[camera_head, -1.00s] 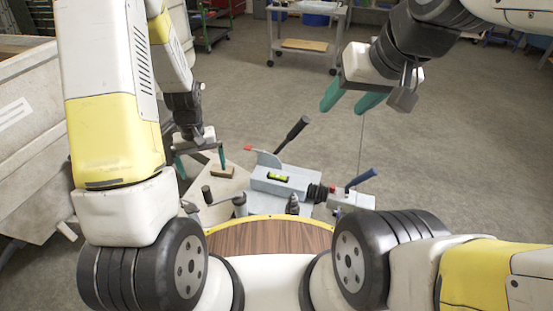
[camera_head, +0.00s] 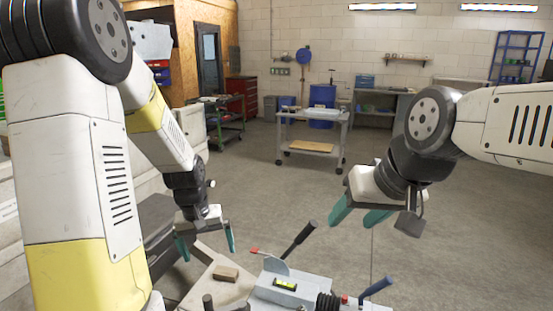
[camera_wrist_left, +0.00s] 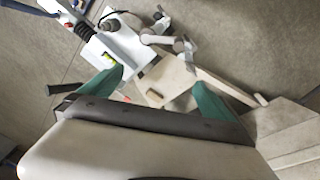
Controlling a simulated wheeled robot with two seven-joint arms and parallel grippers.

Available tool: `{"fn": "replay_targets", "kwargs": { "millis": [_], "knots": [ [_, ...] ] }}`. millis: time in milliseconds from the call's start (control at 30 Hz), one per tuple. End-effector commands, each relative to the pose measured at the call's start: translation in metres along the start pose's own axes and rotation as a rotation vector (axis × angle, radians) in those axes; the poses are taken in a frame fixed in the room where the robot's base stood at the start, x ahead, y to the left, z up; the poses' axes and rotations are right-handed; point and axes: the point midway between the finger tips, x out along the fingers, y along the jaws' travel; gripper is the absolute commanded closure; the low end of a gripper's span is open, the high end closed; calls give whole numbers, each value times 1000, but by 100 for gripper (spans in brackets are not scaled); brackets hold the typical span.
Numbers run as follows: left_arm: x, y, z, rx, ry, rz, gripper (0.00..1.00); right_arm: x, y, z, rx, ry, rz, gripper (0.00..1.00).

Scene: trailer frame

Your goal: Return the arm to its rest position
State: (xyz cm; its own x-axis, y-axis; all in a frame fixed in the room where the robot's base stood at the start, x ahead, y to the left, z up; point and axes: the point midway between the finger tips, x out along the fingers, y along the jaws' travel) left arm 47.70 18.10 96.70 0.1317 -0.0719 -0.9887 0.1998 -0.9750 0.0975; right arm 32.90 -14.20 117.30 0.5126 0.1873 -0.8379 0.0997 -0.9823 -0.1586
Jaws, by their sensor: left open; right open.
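My left gripper (camera_head: 205,243) hangs above the left part of the trailer frame with its green fingers apart and nothing between them. In the left wrist view its fingers (camera_wrist_left: 158,92) are spread over the frame.
The grey trailer coupling (camera_head: 300,293) carries a yellow-green level (camera_head: 285,284), a black-gripped lever (camera_head: 299,240) and a blue-handled lever (camera_head: 377,286). A pale trailer wall stands at the left. A grey cart (camera_head: 313,130) stands farther back. The floor (camera_head: 460,240) at right is open.

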Motion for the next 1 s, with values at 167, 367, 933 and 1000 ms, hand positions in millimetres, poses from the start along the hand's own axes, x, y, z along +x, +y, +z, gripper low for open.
{"fn": "replay_targets", "kwargs": {
  "millis": [167, 367, 933, 1000],
  "knots": [
    [-83, 16, 20, 63, 114, 74, 0, 0, 0, 0, 0, 0, 0, 46],
    [-156, 26, 59, 146, 235, 128, 0, 0, 0, 0, 0, 0, 0, 46],
    [-220, 28, 130, 268, 400, 157, 0, 0, 0, 0, 0, 0, 0, 46],
    [-220, 28, 130, 267, 400, 158, 0, 0, 0, 0, 0, 0, 0, 46]
  ]
}}
